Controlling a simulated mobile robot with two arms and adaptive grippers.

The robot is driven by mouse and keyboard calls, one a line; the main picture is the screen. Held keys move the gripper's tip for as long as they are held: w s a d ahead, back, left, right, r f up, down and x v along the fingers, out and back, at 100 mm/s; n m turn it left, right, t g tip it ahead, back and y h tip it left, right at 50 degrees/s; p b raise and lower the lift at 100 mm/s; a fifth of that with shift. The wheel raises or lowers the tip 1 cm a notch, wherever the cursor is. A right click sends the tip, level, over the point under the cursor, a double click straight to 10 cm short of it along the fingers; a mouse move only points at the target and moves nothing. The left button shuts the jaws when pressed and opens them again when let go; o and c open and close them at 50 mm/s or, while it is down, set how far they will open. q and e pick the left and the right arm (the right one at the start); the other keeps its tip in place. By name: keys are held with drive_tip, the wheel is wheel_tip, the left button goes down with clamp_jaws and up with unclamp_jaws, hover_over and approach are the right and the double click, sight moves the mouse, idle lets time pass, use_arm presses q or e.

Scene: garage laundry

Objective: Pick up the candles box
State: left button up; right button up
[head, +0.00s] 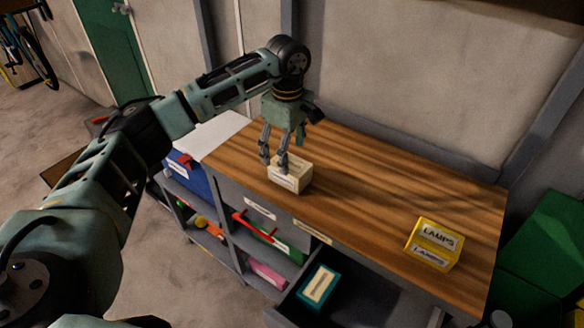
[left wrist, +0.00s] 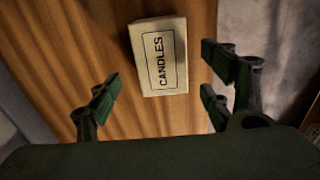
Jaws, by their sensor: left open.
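The candles box (head: 291,178) is a small cream box on the wooden worktop near its front edge. In the left wrist view its top face (left wrist: 160,56) shows the label CANDLES. My left gripper (head: 275,163) points down just above and slightly left of the box in the head view. In the left wrist view its fingers are spread wide, with the box lying between and beyond them. The gripper is open and holds nothing; the head view does not clearly show whether a finger touches the box. My right gripper is not in view.
A yellow LAMPS box (head: 434,244) stands at the worktop's right end. An open drawer (head: 365,295) below the front edge holds a teal box (head: 318,287). Shelves with a blue bin (head: 188,173) are at left. The worktop (head: 385,190) between the boxes is clear.

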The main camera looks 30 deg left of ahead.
sight(290, 163)
use_arm(q)
drive_tip(key=f, duration=0.2)
drive_tip(key=f+p, duration=0.1)
drive_tip(key=d+f+p, duration=0.1)
drive_tip(key=f, duration=0.1)
drive_tip(key=shift+s+f, duration=0.25)
drive_tip(key=shift+f, duration=0.05)
drive_tip(key=shift+a+f, duration=0.1)
drive_tip(key=shift+f, duration=0.35)
drive_tip(key=c, duration=1.3)
